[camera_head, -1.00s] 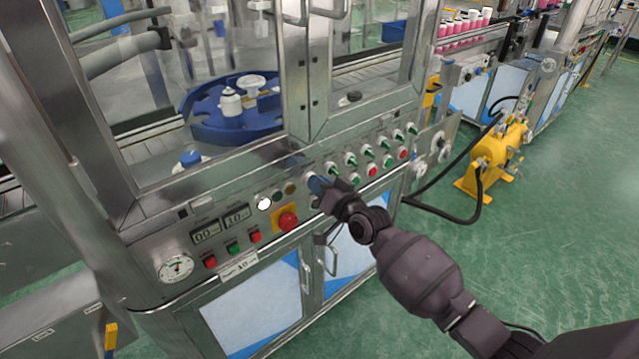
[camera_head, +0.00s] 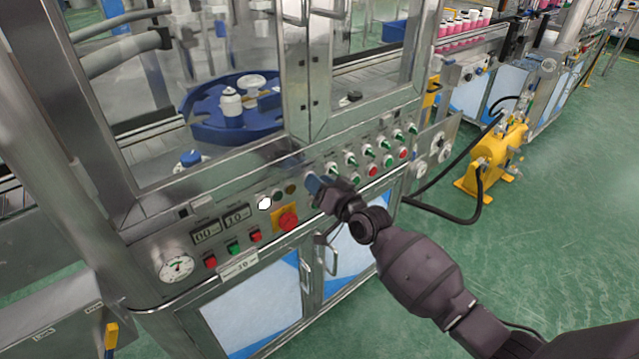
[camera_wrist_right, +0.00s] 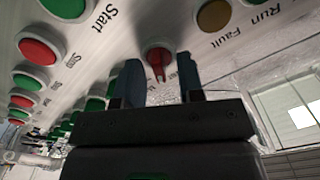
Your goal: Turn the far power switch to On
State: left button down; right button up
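My right gripper (camera_head: 316,186) is at the front control panel (camera_head: 217,212) of the machine, over the row of controls. In the right wrist view its two dark fingers (camera_wrist_right: 159,82) are apart, one on each side of a small red switch knob (camera_wrist_right: 158,60). A clear gap shows around the knob, and its handle points down in the picture. I cannot read an On or Off mark beside it. In the head view my gripper hides this knob. My left gripper is not in view.
A red knob on a yellow plate (camera_head: 287,218) sits left of my gripper. Several green-handled switches (camera_head: 351,159) and red buttons (camera_head: 373,171) lie to the right. A yellow lamp (camera_wrist_right: 212,15) is close to the right finger. Glass doors rise above the panel.

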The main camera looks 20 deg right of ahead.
pick_arm(q)
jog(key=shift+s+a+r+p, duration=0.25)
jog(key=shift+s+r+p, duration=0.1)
jog(key=shift+p, duration=0.25)
pick_arm(e)
jog(key=v, duration=1)
jog(key=shift+s, duration=0.4)
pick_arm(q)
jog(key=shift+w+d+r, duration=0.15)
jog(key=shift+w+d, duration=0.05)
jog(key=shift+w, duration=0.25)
pick_arm(e)
jog(key=shift+d, duration=0.15)
pick_arm(q)
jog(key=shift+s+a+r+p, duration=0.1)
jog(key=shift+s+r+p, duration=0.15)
jog(key=shift+p, duration=0.2)
pick_arm(e)
jog(key=s+d+f+n+g+h, duration=0.1)
jog(key=s+f+g+h, duration=0.1)
jog(key=s+f, duration=0.3)
jog(key=s+d+f+n+g+h, duration=0.1)
jog(key=s+f, duration=0.3)
jog(key=s, duration=0.9)
jog(key=s+d+f+n+g+h, duration=0.1)
jog(key=s+f+g+h, duration=0.2)
jog(key=s, duration=0.6)
notch_tip(320, 180, down, 3)
jog(key=shift+s+r, duration=0.15)
jog(key=shift+s, duration=0.2)
